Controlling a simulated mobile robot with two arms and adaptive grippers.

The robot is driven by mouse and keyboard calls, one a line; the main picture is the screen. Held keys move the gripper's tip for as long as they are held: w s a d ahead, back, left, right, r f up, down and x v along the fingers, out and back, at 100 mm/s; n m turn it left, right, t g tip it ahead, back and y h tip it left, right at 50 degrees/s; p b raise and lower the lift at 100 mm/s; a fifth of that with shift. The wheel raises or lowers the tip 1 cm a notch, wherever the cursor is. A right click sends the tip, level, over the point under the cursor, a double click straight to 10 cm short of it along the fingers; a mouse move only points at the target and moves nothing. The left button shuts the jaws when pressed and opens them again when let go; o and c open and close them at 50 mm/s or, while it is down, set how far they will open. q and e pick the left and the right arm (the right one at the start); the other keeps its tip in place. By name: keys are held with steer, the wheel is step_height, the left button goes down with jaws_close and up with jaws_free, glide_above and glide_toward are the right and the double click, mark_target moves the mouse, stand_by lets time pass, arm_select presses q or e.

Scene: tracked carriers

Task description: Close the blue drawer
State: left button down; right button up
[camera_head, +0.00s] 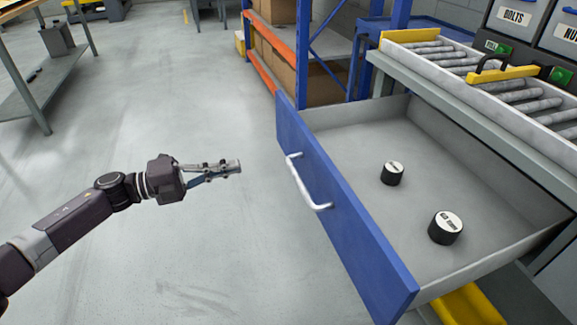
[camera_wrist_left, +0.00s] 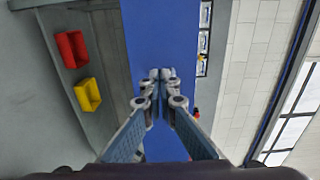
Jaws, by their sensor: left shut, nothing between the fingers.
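The blue drawer (camera_head: 340,205) is pulled open in the head view, with a silver bar handle (camera_head: 306,183) on its blue front. Two black cylinders with white labelled tops, one farther back (camera_head: 392,174) and one nearer (camera_head: 445,228), stand inside on the grey drawer floor. My left gripper (camera_head: 238,167) is shut and empty, in the air to the left of the drawer front and apart from the handle. In the left wrist view its fingertips (camera_wrist_left: 160,75) meet in front of a blue surface (camera_wrist_left: 155,30). My right gripper is not in view.
A roller conveyor (camera_head: 460,65) with a yellow stop bar runs above the drawer. Blue and orange shelving with boxes (camera_head: 285,60) stands behind. A yellow bin (camera_head: 468,305) shows below the drawer.

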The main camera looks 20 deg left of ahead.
arm_select(q)
steer(key=b+x, duration=0.1)
steer(key=x, duration=1.2)
steer(key=shift+w+d, duration=0.25)
steer(key=shift+w, duration=0.05)
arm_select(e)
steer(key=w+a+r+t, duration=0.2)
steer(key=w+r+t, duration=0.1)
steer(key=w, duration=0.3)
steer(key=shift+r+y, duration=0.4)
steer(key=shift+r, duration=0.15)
